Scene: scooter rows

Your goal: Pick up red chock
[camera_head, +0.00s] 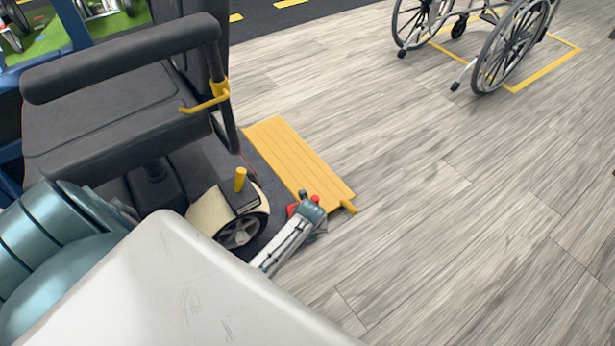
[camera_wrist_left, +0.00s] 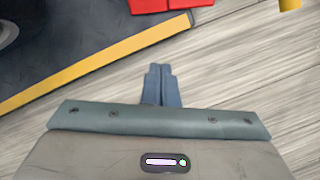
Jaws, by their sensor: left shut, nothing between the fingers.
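The red chock (camera_head: 292,209) shows as small red patches around my left gripper (camera_head: 308,205) in the head view, beside the scooter's wheel and the yellow ramp; most of it is hidden behind the gripper. My right gripper is in neither view.
A dark mobility scooter with a seat (camera_head: 100,110) and a small wheel (camera_head: 241,231) stands on a dark mat at left. A yellow ramp plate (camera_head: 298,160) lies along its edge. A wheelchair (camera_head: 490,45) stands at the upper right. The wooden floor between is clear.

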